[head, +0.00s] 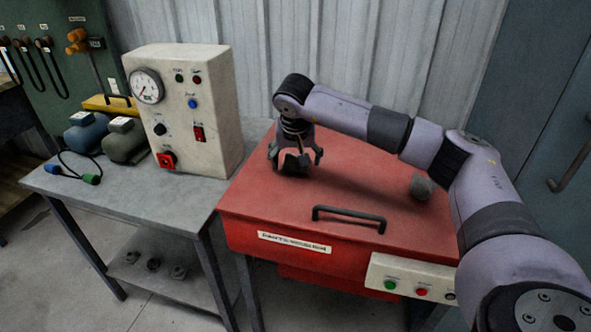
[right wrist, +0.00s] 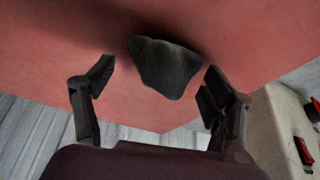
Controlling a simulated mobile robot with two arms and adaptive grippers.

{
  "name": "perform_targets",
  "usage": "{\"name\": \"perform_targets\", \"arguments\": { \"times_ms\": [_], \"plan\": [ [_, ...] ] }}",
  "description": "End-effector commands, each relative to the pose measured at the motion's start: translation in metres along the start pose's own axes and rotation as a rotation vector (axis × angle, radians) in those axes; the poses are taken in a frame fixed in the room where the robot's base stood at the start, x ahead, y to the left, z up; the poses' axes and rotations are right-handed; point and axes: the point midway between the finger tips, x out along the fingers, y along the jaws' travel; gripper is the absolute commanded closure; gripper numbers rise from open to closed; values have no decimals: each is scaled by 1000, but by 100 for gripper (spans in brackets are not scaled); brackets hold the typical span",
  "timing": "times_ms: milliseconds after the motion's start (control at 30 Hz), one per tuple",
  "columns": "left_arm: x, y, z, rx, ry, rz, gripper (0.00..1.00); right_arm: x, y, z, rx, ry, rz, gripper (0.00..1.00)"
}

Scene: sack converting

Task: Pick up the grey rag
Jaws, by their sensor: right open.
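My right gripper (head: 296,161) is open and points down over the far left part of the red lid. In the right wrist view its two fingers (right wrist: 160,70) stand apart, one on each side of a dark grey crumpled lump (right wrist: 165,68), with gaps showing on both sides. That lump (head: 293,165) is partly hidden by the fingers in the head view. I cannot tell for sure which lump is the rag. My left gripper is out of view.
The red lid (head: 270,200) has a black handle (head: 348,215) near its front. A button panel (head: 408,284) sits at its front right. A cream control box (head: 190,110) stands close on the left, on a grey table (head: 150,200). A corrugated wall (head: 340,50) is behind.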

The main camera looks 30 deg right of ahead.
Motion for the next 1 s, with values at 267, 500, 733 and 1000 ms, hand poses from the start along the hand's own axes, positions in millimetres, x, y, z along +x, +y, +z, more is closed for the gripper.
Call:
{"name": "perform_targets", "arguments": {
  "times_ms": [267, 500, 733, 1000],
  "plan": [
    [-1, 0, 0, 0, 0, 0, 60, -2, 0, 0, 0, 0, -1, 35],
    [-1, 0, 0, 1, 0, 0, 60, -2, 0, 0, 1, 0, -1, 51],
    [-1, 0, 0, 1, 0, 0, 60, -2, 0, 0, 1, 0, -1, 66],
    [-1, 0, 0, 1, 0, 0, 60, -2, 0, 0, 1, 1, -1, 75]
  ]
}}
